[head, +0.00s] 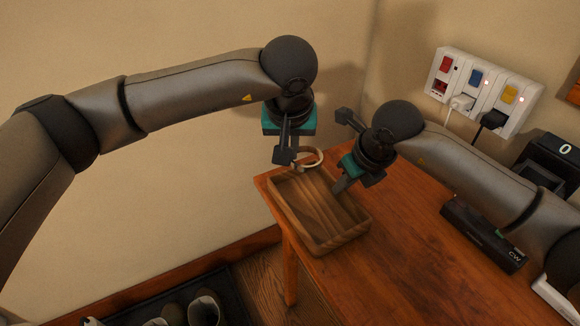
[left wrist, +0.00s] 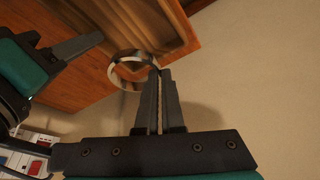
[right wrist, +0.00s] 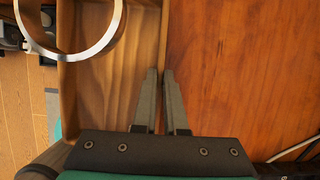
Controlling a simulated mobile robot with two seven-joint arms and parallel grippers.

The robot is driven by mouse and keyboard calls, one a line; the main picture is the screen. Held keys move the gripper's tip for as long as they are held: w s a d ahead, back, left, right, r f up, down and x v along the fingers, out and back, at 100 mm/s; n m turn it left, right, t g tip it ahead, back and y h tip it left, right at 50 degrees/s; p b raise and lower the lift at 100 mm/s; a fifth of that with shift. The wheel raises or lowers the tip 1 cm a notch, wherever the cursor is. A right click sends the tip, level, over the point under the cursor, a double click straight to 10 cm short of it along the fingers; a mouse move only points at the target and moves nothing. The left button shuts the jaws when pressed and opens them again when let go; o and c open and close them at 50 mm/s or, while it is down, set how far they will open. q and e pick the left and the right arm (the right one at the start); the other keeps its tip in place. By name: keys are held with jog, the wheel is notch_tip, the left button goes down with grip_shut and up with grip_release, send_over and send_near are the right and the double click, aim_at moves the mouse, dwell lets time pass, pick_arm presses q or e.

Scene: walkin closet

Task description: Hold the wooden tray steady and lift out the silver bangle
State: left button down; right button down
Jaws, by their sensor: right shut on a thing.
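The silver bangle (head: 313,164) is a pale ring above the back left end of the wooden tray (head: 333,243). My left gripper (head: 304,148) has its fingertips closed on the bangle's rim; in the left wrist view the ring (left wrist: 114,78) hangs at the fingertips. The bangle (right wrist: 108,40) also shows in the right wrist view, above the tray floor and apart from it. My right gripper (head: 340,187) is shut on the tray's right side wall, one finger on each side of it (right wrist: 164,45). The tray rests flat on the table.
The tray stands near the left corner of the wooden table (head: 400,270). A black device (head: 483,235) lies to the right, under my right arm. A socket panel (head: 485,90) with plugs is on the wall. Shoes (head: 205,308) stand on the floor below.

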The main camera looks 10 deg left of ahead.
jog(key=c, duration=0.9)
grip_release()
